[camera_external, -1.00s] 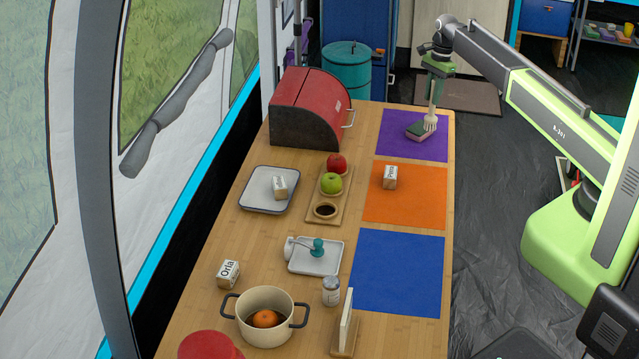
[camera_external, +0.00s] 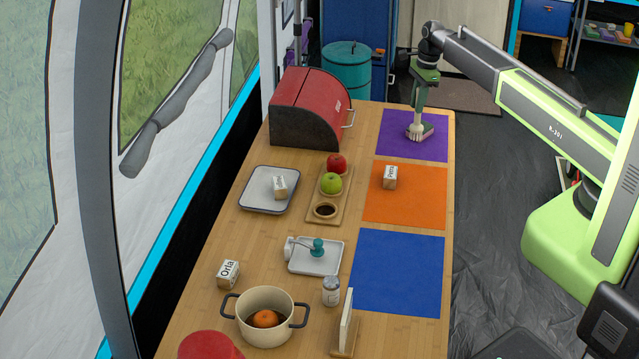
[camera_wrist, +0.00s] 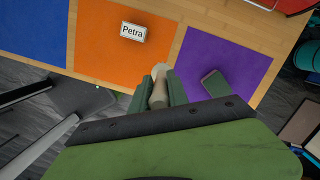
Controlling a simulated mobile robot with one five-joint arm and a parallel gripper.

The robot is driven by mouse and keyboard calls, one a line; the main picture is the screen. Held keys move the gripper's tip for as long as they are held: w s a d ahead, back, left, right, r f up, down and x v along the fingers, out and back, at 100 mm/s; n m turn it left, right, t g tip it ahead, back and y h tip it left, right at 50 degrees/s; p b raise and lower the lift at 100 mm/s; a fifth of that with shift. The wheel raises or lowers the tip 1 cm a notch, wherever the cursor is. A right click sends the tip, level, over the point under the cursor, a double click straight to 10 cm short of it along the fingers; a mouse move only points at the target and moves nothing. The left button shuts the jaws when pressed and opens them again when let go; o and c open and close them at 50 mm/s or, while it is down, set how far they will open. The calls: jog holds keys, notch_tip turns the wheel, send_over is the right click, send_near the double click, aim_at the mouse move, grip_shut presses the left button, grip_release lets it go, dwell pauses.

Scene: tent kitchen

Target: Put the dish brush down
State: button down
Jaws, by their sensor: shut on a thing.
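My gripper (camera_external: 418,106) points down over the purple mat (camera_external: 397,147) at the far right end of the table. It is shut on the pale dish brush (camera_external: 416,130), which hangs near upright with its head down. I cannot tell whether the head touches the mat. In the wrist view the brush (camera_wrist: 159,92) sits between my fingers (camera_wrist: 160,88). A dark green-topped sponge (camera_external: 428,129) lies on the purple mat just right of the brush; the wrist view shows the sponge (camera_wrist: 214,83) apart from it.
An orange mat (camera_external: 405,212) with a Petra box (camera_external: 390,176) and a bare blue mat (camera_external: 398,270) lie nearer. A red bread box (camera_external: 305,105) and a board (camera_external: 314,211) with apples stand to the left. The purple mat's left part is clear.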

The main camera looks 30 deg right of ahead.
jog(key=s+a+r+n, duration=0.1)
jog(key=s+a+n, duration=0.15)
jog(key=a, duration=1.05)
jog(key=s+a+n, duration=0.1)
jog(key=s+a, duration=0.2)
jog(key=a, duration=1)
jog(key=w+a+f+b, duration=0.1)
jog(key=a+f+b, duration=0.9)
jog(key=a+f, duration=0.1)
jog(key=shift+w+a+f, duration=0.2)
jog(key=shift+w+a, duration=0.1)
jog(key=shift+w, duration=0.05)
jog(key=c, duration=1.3)
grip_release()
jog(key=shift+r+m, duration=0.1)
jog(key=shift+m, duration=0.15)
jog(key=r+p, duration=0.4)
jog(key=d+r+p, duration=0.1)
jog(key=r+p, duration=0.7)
jog(key=shift+d+r, duration=0.15)
jog(key=shift+d, duration=0.25)
